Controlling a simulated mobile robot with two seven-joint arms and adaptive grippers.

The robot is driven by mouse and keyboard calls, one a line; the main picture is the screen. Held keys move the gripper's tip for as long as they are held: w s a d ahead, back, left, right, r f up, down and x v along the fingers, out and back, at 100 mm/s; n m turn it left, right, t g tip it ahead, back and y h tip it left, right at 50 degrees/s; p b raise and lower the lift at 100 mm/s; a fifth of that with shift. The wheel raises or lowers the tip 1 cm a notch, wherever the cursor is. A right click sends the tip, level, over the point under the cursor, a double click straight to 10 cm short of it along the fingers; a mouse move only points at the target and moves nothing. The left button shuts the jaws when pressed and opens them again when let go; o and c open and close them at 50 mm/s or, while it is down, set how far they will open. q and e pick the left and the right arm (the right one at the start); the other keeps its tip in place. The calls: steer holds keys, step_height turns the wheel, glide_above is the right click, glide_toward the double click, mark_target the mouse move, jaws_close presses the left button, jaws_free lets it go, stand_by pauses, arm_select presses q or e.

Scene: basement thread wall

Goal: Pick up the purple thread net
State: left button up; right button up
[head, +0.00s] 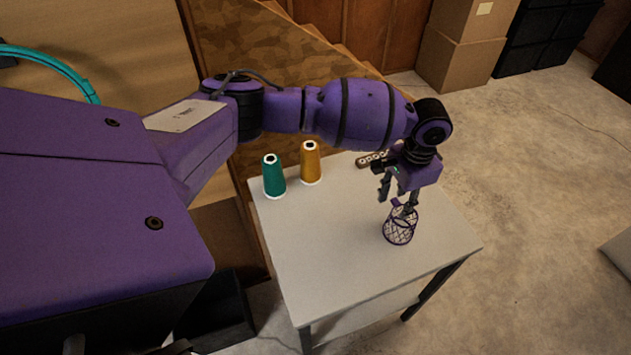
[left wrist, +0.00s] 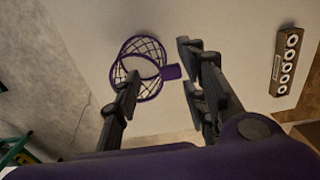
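The purple thread net (head: 400,228) is a small wire-mesh basket standing on the white table (head: 330,255), near its right side. In the left wrist view the net (left wrist: 148,88) shows its round rims and a flat purple tab (left wrist: 171,72). My left gripper (head: 398,198) is just above the net, pointing down. Its fingers (left wrist: 160,65) are apart, with the tab showing between them and the left finger overlapping the rim. I cannot tell whether that finger is inside the net or touching it. My right gripper is not in view.
A green thread cone (head: 273,178) and an orange thread cone (head: 310,164) stand at the table's back left. A strip with several round holes (head: 371,160) lies at the back edge, also in the left wrist view (left wrist: 286,62). The table's front is clear.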

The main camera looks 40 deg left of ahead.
mark_target(396, 217)
arm_select(q)
steer(key=shift+s+d+f, duration=0.1)
steer(key=shift+s+f, duration=0.1)
steer(key=shift+f, duration=0.25)
steer(key=shift+s+d+f, duration=0.1)
steer(key=shift+s+f, duration=0.1)
steer(key=shift+f, duration=0.25)
steer(key=f, duration=0.5)
steer(key=shift+w+d, duration=0.15)
steer(key=shift+w, duration=0.1)
jaws_close()
